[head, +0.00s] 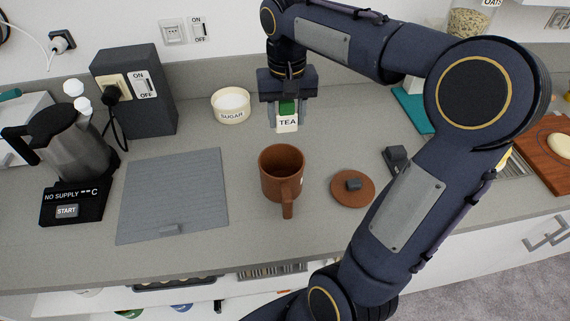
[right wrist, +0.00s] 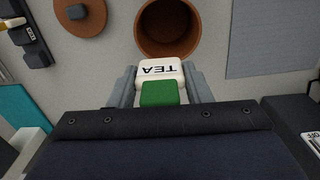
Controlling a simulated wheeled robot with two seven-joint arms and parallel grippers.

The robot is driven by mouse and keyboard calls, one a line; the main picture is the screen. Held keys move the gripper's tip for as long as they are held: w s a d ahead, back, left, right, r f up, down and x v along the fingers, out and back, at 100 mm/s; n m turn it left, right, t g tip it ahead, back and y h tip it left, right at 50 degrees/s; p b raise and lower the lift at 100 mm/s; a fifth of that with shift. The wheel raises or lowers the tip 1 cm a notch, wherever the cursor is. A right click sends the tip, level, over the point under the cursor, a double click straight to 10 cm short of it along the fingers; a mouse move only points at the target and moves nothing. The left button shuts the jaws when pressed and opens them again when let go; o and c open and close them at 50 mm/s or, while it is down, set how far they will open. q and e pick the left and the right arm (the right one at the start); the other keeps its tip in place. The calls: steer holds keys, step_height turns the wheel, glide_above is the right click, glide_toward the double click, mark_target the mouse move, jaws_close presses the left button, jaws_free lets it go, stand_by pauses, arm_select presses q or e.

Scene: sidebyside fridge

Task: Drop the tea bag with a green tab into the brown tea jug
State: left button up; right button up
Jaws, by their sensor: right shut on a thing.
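The tea bag (head: 288,124) is white with "TEA" on it and has a green tab (head: 287,108). My right gripper (head: 286,112) is shut on the green tab, and the bag hangs below the fingers. In the right wrist view the tea bag (right wrist: 161,69) and green tab (right wrist: 160,93) show between the fingers. The brown tea jug (head: 283,172) stands upright on the counter with its mouth open and its handle toward the front. In the right wrist view the jug's mouth (right wrist: 168,27) is just beyond the bag. The bag is outside the jug, behind it in the head view. My left gripper is not in view.
A brown lid (head: 352,188) with a dark knob lies right of the jug. A sugar bowl (head: 231,105) stands behind left. A grey board (head: 174,194) lies left, beside a kettle (head: 75,143) on its base. A dark socket box (head: 135,92) stands at the back left.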

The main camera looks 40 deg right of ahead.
mark_target(287, 132)
steer(key=shift+s+f+b, duration=0.1)
steer(key=shift+f+b, duration=0.6)
steer(key=shift+f, duration=0.15)
step_height(287, 132, down, 4)
steer(key=b, duration=0.3)
steer(key=shift+b, duration=0.35)
steer(key=o, duration=1)
steer(key=shift+r, duration=0.1)
step_height(287, 132, up, 8)
steer(key=shift+f+p, duration=0.2)
steer(key=shift+p, duration=0.2)
